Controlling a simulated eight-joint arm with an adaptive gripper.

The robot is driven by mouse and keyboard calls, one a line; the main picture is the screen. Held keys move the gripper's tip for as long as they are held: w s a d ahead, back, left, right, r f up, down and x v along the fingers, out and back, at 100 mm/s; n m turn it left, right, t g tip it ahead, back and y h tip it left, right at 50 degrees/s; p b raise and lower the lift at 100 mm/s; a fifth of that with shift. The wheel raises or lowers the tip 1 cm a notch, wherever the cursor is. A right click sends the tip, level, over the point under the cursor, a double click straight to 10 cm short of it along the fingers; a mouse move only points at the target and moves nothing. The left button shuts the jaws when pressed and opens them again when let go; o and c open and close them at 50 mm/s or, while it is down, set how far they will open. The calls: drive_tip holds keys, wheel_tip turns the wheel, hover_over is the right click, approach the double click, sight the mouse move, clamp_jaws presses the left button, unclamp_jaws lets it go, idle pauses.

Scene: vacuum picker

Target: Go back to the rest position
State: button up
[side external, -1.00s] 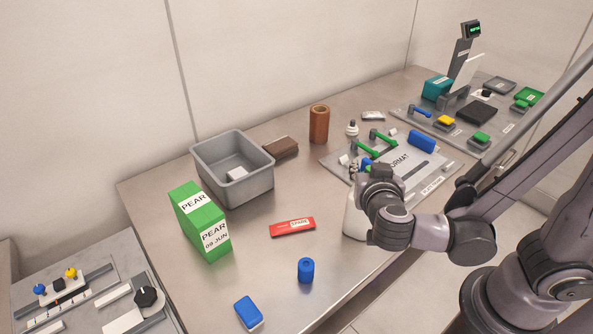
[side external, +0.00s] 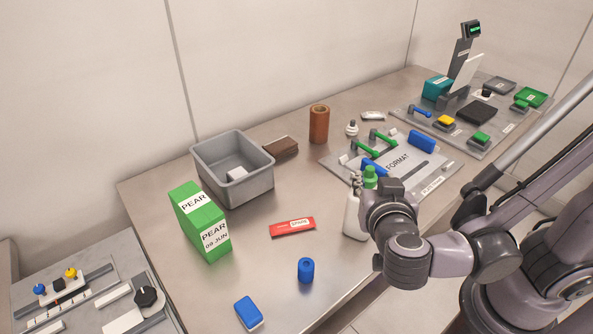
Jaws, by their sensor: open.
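My gripper (side external: 357,182) is above the front edge of the table (side external: 345,262), at the right of centre, with its fingers pointing left and up. The fingers are small in this view and partly hidden by my wrist; they look open, with nothing seen between them. A white bottle with a green cap (side external: 352,215) stands upright just behind and beside my gripper. My wrist covers part of the bottle, and I cannot tell whether the gripper touches it.
A grey bin (side external: 262,182), a green PEAR box (side external: 203,221), a red tool (side external: 292,227), a blue cylinder (side external: 305,270) and a blue block (side external: 248,313) are on the table. A FORMAT plate with green handles (side external: 432,178) lies behind my gripper.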

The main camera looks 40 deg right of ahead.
sight(370, 167)
idle(0.4)
drive_tip(key=x, duration=0.7)
drive_tip(key=shift+w+d+f, duration=0.15)
drive_tip(key=shift+f, duration=0.05)
drive_tip(key=shift+r, duration=0.5)
